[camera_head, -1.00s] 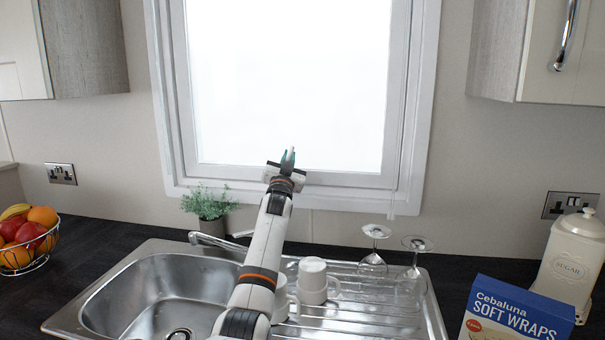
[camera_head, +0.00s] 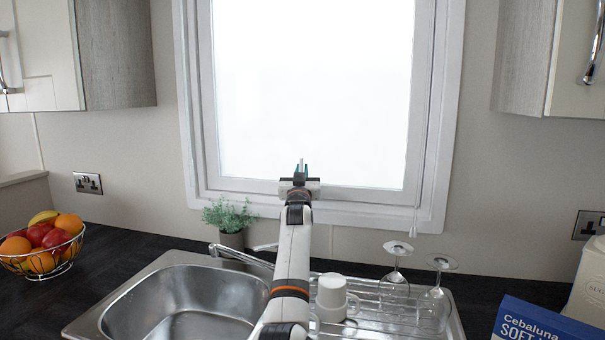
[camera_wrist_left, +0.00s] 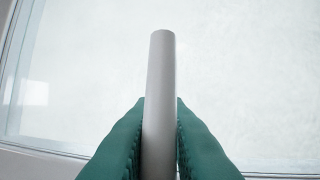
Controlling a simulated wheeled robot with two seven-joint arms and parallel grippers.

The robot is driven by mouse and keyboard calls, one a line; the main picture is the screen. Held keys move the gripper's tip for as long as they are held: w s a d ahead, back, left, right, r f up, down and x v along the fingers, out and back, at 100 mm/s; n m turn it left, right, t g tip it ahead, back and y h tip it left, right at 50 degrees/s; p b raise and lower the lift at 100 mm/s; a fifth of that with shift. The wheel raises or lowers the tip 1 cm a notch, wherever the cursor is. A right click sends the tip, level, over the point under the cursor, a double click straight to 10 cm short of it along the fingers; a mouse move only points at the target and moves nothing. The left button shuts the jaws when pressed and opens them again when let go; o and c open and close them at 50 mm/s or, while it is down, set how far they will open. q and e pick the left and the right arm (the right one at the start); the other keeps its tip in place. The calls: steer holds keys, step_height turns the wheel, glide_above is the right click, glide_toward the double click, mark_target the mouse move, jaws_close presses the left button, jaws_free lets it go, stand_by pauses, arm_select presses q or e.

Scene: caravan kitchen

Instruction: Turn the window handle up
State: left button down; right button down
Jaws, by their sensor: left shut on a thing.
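The window (camera_head: 312,90) is a bright pane in a white frame above the sink. My left gripper (camera_head: 302,171) is at the middle of the window's bottom rail. In the left wrist view, its green fingers (camera_wrist_left: 160,140) are shut on the window handle (camera_wrist_left: 160,75), a pale grey bar with a rounded end that points up in that view. The handle's base is hidden by the fingers. In the head view my gripper and wrist hide most of the handle. My right gripper is not in view.
Below the arm are a steel sink (camera_head: 190,300), a tap (camera_head: 240,256), a plant (camera_head: 229,216), a white mug (camera_head: 331,292) and upturned glasses (camera_head: 397,275). A fruit basket (camera_head: 42,246) stands left, a blue box (camera_head: 540,322) right. A thin cord (camera_head: 416,215) hangs at the window's right.

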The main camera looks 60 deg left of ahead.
arm_select(q)
steer(key=c, duration=1.7)
jaws_free()
steer(key=shift+s+a, duration=0.1)
steer(key=shift+a, duration=0.1)
steer(key=shift+f, duration=0.1)
